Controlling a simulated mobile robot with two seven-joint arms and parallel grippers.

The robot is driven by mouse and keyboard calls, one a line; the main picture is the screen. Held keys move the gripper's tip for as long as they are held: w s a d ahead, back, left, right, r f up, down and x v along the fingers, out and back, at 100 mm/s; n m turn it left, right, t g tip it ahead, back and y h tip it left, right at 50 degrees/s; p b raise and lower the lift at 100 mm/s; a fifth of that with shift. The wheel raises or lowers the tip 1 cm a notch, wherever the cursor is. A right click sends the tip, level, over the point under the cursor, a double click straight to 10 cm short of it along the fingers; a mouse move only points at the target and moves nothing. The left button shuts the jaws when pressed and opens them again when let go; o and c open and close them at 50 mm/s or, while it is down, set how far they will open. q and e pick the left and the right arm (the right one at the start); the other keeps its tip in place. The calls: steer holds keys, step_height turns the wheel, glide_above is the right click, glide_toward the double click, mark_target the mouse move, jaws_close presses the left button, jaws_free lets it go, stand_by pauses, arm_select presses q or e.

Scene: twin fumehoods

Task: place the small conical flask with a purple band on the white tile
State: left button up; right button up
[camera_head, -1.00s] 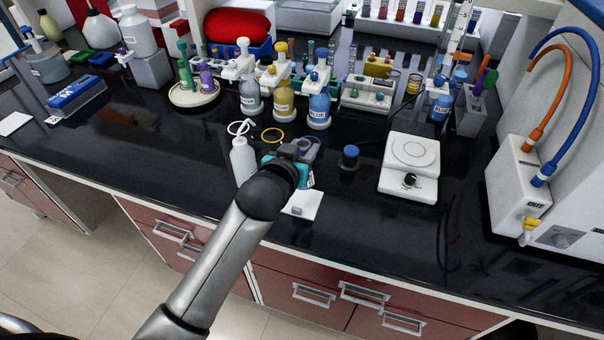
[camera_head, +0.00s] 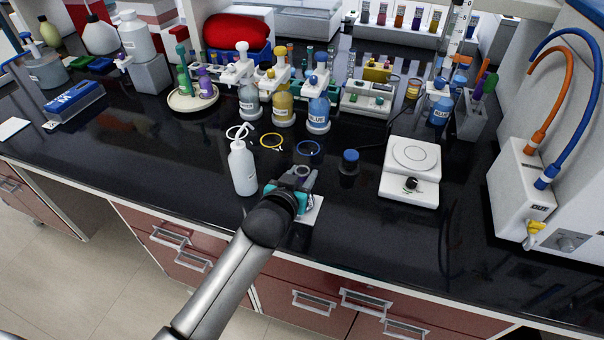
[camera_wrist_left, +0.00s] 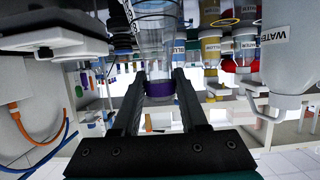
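The small conical flask (camera_wrist_left: 158,45) is clear glass with a purple band (camera_wrist_left: 160,88). In the left wrist view it sits between the two fingers of my left gripper (camera_wrist_left: 162,92), which are closed at the band. In the head view my left gripper (camera_head: 296,180) is over the back part of the white tile (camera_head: 316,210), near the bench's front edge. Only the flask's rim (camera_head: 303,170) shows there; the gripper hides the rest. I cannot tell whether its base touches the tile. My right gripper is not in view.
A white wash bottle (camera_head: 243,168) stands close left of the gripper. A yellow ring (camera_head: 271,141) and a blue ring (camera_head: 308,148) lie behind it. A blue-capped jar (camera_head: 350,161) and a white balance (camera_head: 411,172) stand to the right. The front bench right of the tile is clear.

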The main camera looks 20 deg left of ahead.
arm_select(q)
steer(key=o, duration=0.4)
steer(key=shift+r, duration=0.1)
steer(key=p+v, duration=0.1)
steer(key=v, duration=1.1)
steer(key=shift+r, duration=0.1)
